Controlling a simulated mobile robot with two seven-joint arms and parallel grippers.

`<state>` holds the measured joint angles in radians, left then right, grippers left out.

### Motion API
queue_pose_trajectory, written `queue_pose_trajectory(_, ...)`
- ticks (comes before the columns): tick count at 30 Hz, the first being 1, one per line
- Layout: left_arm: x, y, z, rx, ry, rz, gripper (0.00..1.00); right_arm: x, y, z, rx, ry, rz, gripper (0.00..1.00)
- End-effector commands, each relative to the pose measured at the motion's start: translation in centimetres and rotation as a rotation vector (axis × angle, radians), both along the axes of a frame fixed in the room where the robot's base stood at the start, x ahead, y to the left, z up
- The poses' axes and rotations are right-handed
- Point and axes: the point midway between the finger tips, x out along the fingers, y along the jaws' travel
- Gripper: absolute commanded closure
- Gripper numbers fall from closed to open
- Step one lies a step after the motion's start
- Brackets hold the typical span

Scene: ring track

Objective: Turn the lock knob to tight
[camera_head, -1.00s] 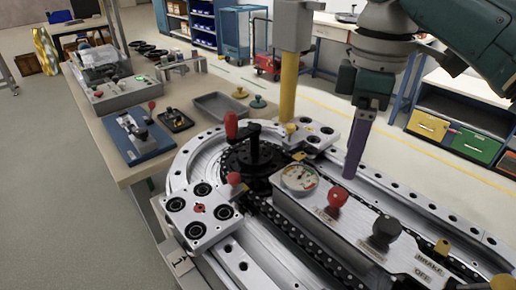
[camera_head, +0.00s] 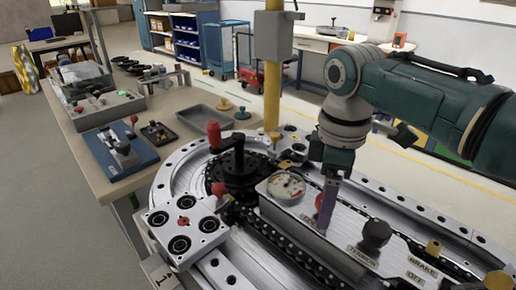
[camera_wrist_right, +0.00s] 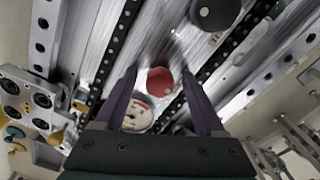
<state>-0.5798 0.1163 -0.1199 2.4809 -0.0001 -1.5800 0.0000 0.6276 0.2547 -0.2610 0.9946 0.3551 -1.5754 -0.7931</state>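The red lock knob (camera_head: 320,199) stands on the grey panel of the track, between the dial gauge (camera_head: 285,187) and the black tension knob (camera_head: 375,236). My right gripper (camera_head: 324,222) points down over this panel, and its purple finger hides part of the red knob in the head view. In the right wrist view the fingers are open, with the red knob (camera_wrist_right: 160,81) showing in the gap between them. I cannot tell whether a finger touches it. The lock label is hidden. My left gripper is not in view.
A plate with black rollers (camera_head: 182,222) sits at the left. A bench with a blue fixture (camera_head: 121,153) is at the left.

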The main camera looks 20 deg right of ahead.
Motion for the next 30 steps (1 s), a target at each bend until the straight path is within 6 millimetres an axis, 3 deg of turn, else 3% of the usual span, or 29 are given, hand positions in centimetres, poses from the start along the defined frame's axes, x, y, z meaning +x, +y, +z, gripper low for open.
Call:
queue_pose_trajectory(2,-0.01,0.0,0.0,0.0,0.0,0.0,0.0,0.01,0.01,0.02,0.0,0.0,0.0,0.36)
queue_pose_trajectory(19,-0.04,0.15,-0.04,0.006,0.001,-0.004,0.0,0.0,0.01,0.03,0.001,0.001,-0.001,1.0)
queue_pose_trajectory(30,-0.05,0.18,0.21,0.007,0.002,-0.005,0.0,-0.01,0.02,0.12,0.001,0.001,-0.023,1.0)
